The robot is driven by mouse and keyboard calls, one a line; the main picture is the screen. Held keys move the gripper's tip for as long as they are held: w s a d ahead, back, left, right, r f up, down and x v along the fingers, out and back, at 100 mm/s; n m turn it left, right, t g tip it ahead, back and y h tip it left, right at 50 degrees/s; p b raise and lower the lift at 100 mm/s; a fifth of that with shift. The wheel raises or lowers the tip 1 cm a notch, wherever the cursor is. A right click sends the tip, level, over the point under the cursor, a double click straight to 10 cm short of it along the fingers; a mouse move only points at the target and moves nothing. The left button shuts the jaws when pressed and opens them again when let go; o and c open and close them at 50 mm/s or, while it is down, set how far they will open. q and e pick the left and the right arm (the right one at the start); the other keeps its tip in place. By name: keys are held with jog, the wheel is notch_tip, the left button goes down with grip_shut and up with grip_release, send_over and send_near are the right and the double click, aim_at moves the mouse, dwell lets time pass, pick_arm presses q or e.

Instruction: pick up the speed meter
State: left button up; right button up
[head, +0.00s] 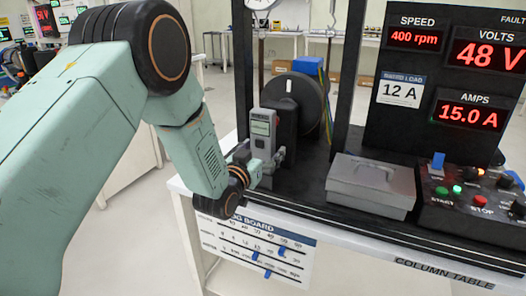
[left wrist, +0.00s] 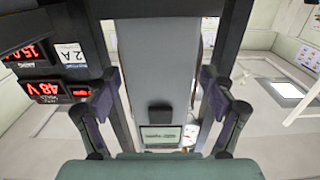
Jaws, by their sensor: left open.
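The speed meter (head: 263,128), a grey handheld unit with a small greenish screen, stands upright at the left end of the black table top, in front of a dark round wheel. My left gripper (head: 260,160) is at its lower part, with a finger on either side. In the left wrist view the speed meter (left wrist: 155,65) lies between the two spread fingers of my left gripper (left wrist: 160,95), and gaps show on both sides. Its lower end is partly hidden by the gripper in the head view. My right gripper is not in view.
A control box (head: 470,200) with buttons is at the right, below a display panel (head: 445,70). Black uprights stand beside the wheel. A white board (head: 255,248) hangs below the table edge.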

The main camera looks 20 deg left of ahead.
pick_arm(q)
jog(key=shift+c, duration=0.3)
jog(key=c, duration=1.4)
